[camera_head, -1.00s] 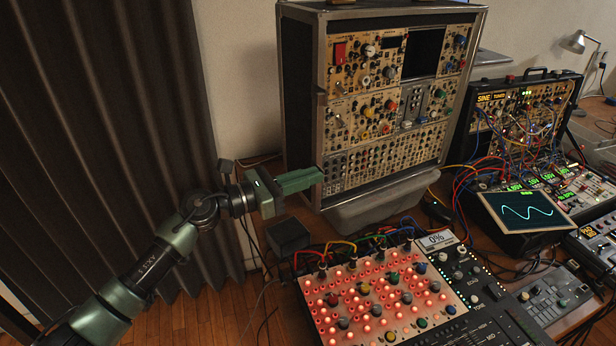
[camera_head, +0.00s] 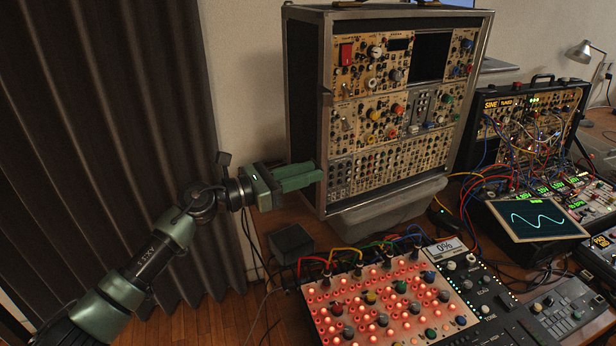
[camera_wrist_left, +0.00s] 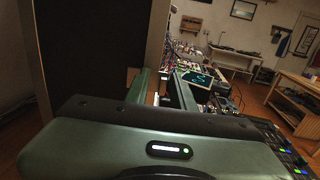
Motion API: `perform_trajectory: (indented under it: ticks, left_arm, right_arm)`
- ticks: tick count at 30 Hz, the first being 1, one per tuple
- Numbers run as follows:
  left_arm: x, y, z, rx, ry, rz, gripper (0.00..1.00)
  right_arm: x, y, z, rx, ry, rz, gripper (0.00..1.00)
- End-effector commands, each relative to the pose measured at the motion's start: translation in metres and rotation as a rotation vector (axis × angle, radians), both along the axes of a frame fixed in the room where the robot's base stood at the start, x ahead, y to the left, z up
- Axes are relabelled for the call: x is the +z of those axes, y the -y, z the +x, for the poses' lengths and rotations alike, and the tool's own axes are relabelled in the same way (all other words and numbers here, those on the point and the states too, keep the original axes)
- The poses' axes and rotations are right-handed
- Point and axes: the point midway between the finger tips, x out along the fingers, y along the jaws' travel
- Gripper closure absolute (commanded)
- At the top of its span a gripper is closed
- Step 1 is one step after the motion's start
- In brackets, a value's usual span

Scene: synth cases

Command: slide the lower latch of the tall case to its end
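The tall case (camera_head: 304,110) stands upright at the back of the table, with a dark side and metal edges. It also shows in the left wrist view as a dark panel (camera_wrist_left: 90,50). A small dark upper latch (camera_head: 326,97) sits on its left front edge. The lower latch cannot be made out; my fingertips cover that stretch of edge. My left gripper (camera_head: 318,171) is at the case's lower left front edge. In the left wrist view its fingers (camera_wrist_left: 160,90) are apart, with a gap between them. Whether they touch the case I cannot tell. My right gripper is out of view.
A red-lit panel (camera_head: 385,298) with knobs and cables lies in front of the case. A small dark box (camera_head: 288,236) sits below my gripper. At the right are a patched synth case (camera_head: 535,115) and a tilted scope screen (camera_head: 540,217). A curtain (camera_head: 100,120) hangs at left.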

Motion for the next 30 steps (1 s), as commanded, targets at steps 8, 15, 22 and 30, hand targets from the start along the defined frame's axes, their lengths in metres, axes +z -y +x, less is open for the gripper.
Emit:
perform_trajectory:
  ticks: [8,15,22,30]
  left_arm:
    - [-0.001,0.001,-0.001,-0.003,-0.001,0.001,0.69]
    - [-0.004,-0.017,-0.010,-0.001,0.000,0.004,0.69]
    - [-0.005,-0.051,-0.030,-0.001,-0.002,0.003,0.69]
    - [-0.001,-0.067,-0.040,-0.002,-0.001,0.000,0.69]
  right_arm:
    - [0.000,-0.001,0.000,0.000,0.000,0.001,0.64]
    - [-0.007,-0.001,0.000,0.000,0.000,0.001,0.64]
    - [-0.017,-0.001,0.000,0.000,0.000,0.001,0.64]
    - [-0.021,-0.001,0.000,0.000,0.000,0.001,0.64]
